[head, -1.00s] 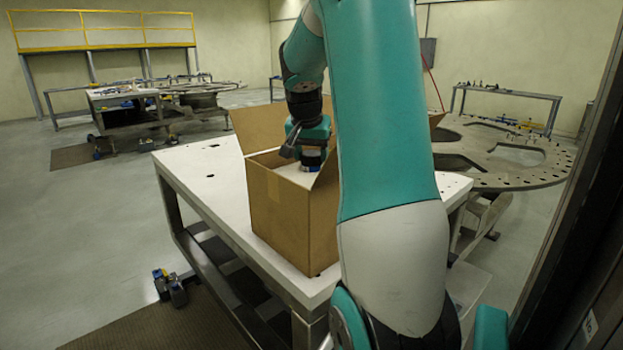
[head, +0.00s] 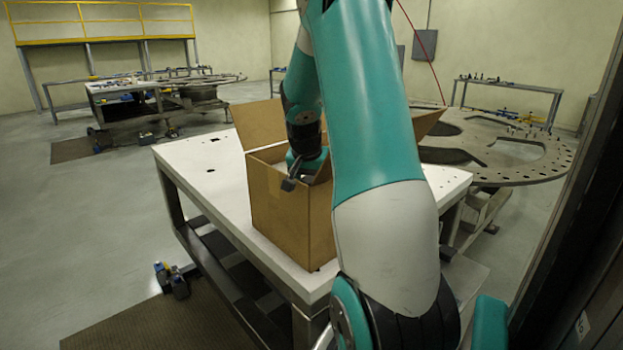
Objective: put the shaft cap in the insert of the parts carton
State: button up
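The parts carton (head: 280,215), a brown cardboard box with raised flaps, stands on the near part of the white table. My gripper (head: 308,170) reaches down into the carton's opening. Only its teal and black upper part and a dark grey block at its side show above the near walls. Its fingertips are hidden inside the carton, so I cannot see whether they are open or shut. I cannot make out the shaft cap. The carton's insert is hidden behind the front walls and my arm.
The white table (head: 195,178) is clear to the left of the carton. One raised flap (head: 258,124) stands behind my gripper and another (head: 427,124) shows right of my arm. A large round plate with cut-outs (head: 490,155) lies behind at the right.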

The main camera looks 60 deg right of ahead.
jog(key=shift+o, duration=1)
jog(key=shift+r, duration=0.1)
jog(key=b+v, duration=0.2)
jog(key=v, duration=1)
jog(key=w+a+f+n+t+y, duration=0.15)
jog(key=a+n, duration=0.45)
jog(key=a, duration=0.7)
jog(key=w+a+f+n+y, duration=0.1)
jog(key=a+f+n+y, duration=0.15)
jog(key=a+n, duration=0.75)
jog(key=s+a+n+g+y, duration=0.1)
jog(key=s+a+n+y, duration=0.1)
jog(key=s+a, duration=0.5)
jog(key=s+a+f+n+g+y, duration=0.1)
jog(key=s+a+n, duration=0.3)
jog(key=a, duration=1)
jog(key=s+y, duration=0.1)
jog(key=s, duration=0.2)
jog(key=shift+s+a+f+g, duration=0.25)
jog(key=shift+s+a+g, duration=0.05)
jog(key=shift+g, duration=0.05)
